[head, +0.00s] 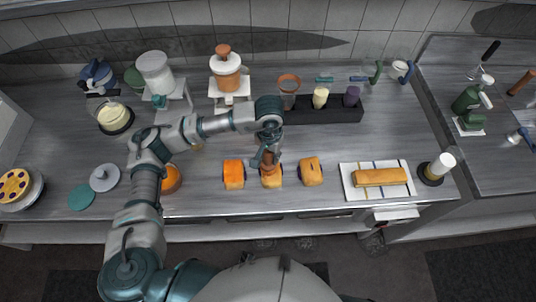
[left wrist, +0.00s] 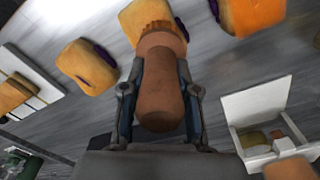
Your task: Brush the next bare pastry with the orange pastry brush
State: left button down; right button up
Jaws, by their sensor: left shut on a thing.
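My left gripper (head: 266,157) is shut on the brown handle of the pastry brush (left wrist: 160,95), which also shows in the head view (head: 268,160). The brush points down at the middle pastry (head: 272,181), with its orange bristles at the pastry's top; the left wrist view shows them over the same pastry (left wrist: 132,22). The left pastry (head: 233,174) looks deeper orange and shinier. The right pastry (head: 311,171) looks paler, as it does in the left wrist view (left wrist: 86,67). The gripper partly hides the middle pastry. My right gripper is not in view.
An orange bowl (head: 172,181) sits left of the pastries, partly behind my arm. A white board (head: 352,192) with a long loaf (head: 381,177) lies to the right. A dark holder (head: 335,113) with bottles stands behind. The pastries lie near the counter's front edge.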

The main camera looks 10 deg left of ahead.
pick_arm(q)
jog(key=shift+w+d+b, duration=0.25)
jog(key=shift+d+b, duration=0.1)
jog(key=shift+d, duration=0.3)
jog(key=shift+w+d+f+b, duration=0.1)
jog(key=shift+w+d+b, duration=0.1)
jog(key=shift+d+b, duration=0.35)
jog(key=shift+w+d+f+b, duration=0.1)
jog(key=shift+w+d+b, duration=0.15)
jog(key=shift+d, duration=0.4)
jog(key=shift+d+r, duration=0.2)
jog(key=shift+d, duration=0.15)
jog(key=shift+s+d+b, duration=0.2)
jog(key=shift+s+b, duration=0.1)
jog(key=shift+s, duration=0.3)
